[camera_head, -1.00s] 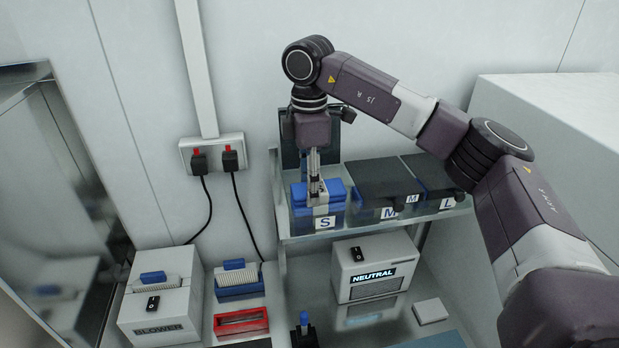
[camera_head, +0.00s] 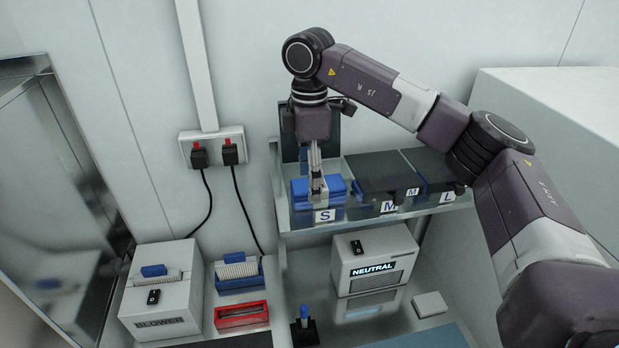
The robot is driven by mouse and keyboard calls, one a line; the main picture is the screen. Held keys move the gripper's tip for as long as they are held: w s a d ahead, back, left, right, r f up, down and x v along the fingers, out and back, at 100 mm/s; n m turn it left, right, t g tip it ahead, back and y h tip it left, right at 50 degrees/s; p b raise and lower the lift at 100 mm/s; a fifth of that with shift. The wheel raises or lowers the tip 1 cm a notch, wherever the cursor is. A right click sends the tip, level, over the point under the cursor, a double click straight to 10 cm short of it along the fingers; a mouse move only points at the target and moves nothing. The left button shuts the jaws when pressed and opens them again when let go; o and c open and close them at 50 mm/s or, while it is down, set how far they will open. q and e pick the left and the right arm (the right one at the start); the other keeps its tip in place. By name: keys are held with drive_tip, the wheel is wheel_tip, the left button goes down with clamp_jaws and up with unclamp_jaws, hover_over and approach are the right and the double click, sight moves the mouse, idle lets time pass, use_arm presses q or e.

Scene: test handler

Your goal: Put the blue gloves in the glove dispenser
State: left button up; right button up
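The glove dispenser (camera_head: 312,230) is a shelf rack of bins labelled S, M and L. The S bin's dark lid (camera_head: 291,135) stands upright behind it, open. The M (camera_head: 382,178) and L bins are covered by dark lids. Blue gloves (camera_head: 336,188) show as a blue stack at the mouth of the S bin. My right gripper (camera_head: 318,190) points straight down from above, with its narrow fingers close together at the blue gloves. The fingers hide part of the gloves, and I cannot tell whether they grip them. My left gripper is not in view.
Below the rack stand a white NEUTRAL unit (camera_head: 374,262) and a small dark stand with a blue-topped tool (camera_head: 304,322). At left are a BLOWER box (camera_head: 160,322), a blue tray (camera_head: 239,282) and a red tray (camera_head: 241,315). A wall socket (camera_head: 211,147) with cables is behind.

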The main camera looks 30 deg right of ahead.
wheel_tip(320, 180, up, 12)
idle(0.5)
drive_tip(key=shift+f, duration=0.1)
